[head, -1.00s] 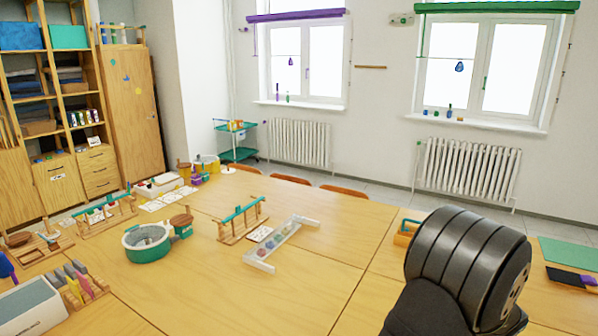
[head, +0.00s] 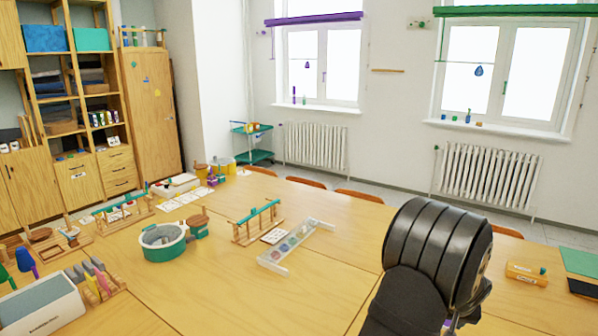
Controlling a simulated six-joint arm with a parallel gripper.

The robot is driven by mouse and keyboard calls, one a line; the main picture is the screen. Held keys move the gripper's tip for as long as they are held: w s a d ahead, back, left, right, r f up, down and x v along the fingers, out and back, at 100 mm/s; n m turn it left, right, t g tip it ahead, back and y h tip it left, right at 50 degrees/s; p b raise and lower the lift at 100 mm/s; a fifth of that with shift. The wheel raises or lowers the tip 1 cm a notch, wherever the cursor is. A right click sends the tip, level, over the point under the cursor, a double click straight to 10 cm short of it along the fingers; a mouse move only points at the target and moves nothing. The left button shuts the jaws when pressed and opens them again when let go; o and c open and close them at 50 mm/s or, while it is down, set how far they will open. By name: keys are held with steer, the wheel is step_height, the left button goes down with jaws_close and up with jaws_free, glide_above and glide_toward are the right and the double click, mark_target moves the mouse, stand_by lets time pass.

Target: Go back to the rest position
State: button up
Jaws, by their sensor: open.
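My gripper is not in view. Only a thick black ribbed link of my arm shows, at the lower right above the table (head: 330,285); it hides part of the tabletop behind it. Nothing held can be seen.
The front middle is bare.

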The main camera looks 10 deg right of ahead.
steer(key=w+a+n+y, duration=0.2)
steer(key=w+a+n, duration=0.4)
steer(key=w+a, duration=1.9)
steer(key=shift+w+a+t, duration=0.2)
steer(key=shift+w+t, duration=0.1)
steer(key=shift+w, duration=0.7)
